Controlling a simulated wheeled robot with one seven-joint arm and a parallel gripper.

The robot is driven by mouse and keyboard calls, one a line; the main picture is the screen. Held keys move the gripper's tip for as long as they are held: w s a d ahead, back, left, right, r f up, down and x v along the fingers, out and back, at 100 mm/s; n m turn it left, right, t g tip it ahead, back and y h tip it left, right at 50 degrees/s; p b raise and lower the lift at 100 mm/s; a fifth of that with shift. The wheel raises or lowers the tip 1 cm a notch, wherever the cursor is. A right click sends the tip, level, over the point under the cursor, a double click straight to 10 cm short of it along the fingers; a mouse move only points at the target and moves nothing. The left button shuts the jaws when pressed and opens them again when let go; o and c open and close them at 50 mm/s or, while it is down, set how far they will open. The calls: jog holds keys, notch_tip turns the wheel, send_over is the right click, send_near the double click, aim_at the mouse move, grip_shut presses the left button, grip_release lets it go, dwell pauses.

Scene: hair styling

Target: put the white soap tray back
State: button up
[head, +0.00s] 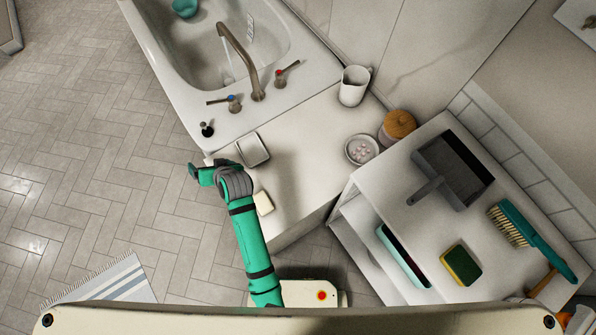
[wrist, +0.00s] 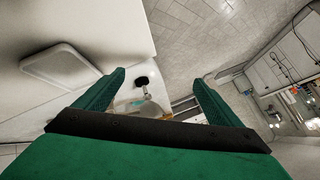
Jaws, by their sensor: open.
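The white soap tray (head: 252,149) is a shallow rectangular dish on the white counter beside the bathtub, near the counter's left end. In the wrist view a pale rectangular tray (wrist: 60,67) shows at the left, outside my fingers. My gripper (head: 194,172) is at the counter's left edge, to the left of and a little below the tray in the head view. In the wrist view its two green fingers (wrist: 154,88) are spread apart with nothing held between them. A cream soap bar (head: 263,203) lies on the counter just right of my arm.
A white pitcher (head: 353,86), a bowl of pale pieces (head: 362,150) and a wooden-lidded jar (head: 397,126) stand farther right. The bathtub (head: 190,55) with its faucet (head: 240,58) is behind. A shelf unit (head: 408,207) carries a dustpan, brush and sponge. The counter's middle is clear.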

jog(key=s+d+r+m+t+h, duration=0.2)
jog(key=s+d+t, duration=0.1)
jog(key=s+d, duration=0.55)
jog(key=s+d+r+m+t+h, duration=0.2)
jog(key=s+d+r+t+h, duration=0.1)
jog(key=s+d, duration=0.5)
jog(key=s+d+r+n+t+h, duration=0.1)
jog(key=s+d+r+n+t, duration=0.1)
jog(key=s+d+r, duration=0.7)
jog(key=d+r, duration=0.3)
jog(key=shift+s+d+r+t+h, duration=0.15)
jog(key=shift+s+d+t+h, duration=0.15)
jog(key=shift+t+h, duration=0.1)
